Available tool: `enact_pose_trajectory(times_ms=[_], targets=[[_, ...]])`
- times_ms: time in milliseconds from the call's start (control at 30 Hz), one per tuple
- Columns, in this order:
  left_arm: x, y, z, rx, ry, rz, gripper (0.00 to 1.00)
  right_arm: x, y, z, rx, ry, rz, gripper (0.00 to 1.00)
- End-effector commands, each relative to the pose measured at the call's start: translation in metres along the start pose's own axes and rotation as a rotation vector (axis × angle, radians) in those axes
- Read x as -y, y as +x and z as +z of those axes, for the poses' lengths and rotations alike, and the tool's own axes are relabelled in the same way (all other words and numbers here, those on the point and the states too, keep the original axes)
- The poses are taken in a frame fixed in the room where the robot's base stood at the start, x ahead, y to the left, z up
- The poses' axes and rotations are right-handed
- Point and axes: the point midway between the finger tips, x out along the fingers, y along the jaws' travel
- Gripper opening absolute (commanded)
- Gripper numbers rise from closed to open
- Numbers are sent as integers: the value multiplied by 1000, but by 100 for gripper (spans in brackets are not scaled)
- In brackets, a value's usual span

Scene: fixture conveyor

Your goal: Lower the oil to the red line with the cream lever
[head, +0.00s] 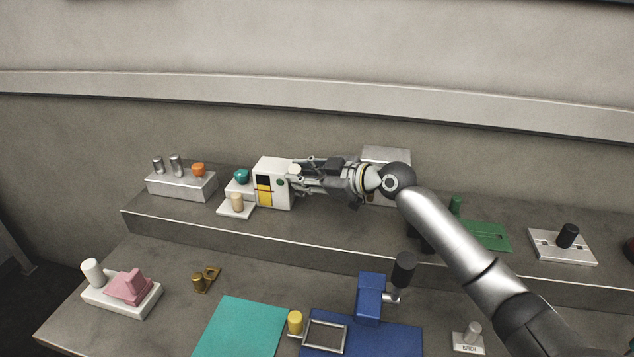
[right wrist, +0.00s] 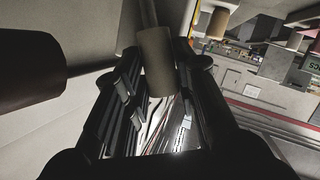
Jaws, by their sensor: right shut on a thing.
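A white box (head: 283,168) stands on the raised shelf, with a dark window (head: 264,184) on its front and yellow oil (head: 265,198) in the lower part. The red line is too small to make out. My right gripper (head: 300,176) reaches in from the right, beside the box's right side. In the right wrist view its fingers are shut on a cream cylindrical handle (right wrist: 155,62), which I take for the cream lever. In the head view the fingers and arm hide this handle. My left gripper is not in view.
A teal knob (head: 241,176) and a tan knob (head: 237,200) stand left of the box. A block (head: 182,185) with metal pegs and an orange knob is further left. On the lower table are a pink piece (head: 130,285), a teal mat (head: 240,328) and a blue fixture (head: 370,300).

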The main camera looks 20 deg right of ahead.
Motion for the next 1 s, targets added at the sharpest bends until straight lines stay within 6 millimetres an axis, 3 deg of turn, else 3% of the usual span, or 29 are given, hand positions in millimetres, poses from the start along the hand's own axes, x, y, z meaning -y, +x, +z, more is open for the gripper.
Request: enact_pose_trajectory(times_ms=[33, 300, 967, 1000], targets=[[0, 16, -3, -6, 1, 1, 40, 2, 1, 10, -2, -30, 18, 0], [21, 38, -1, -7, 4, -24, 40, 9, 1, 11, -24, -143, 64, 0], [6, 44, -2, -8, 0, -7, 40, 11, 0, 10, -34, -186, 83, 0], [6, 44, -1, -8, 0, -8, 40, 11, 0, 10, -34, -186, 83, 31]])
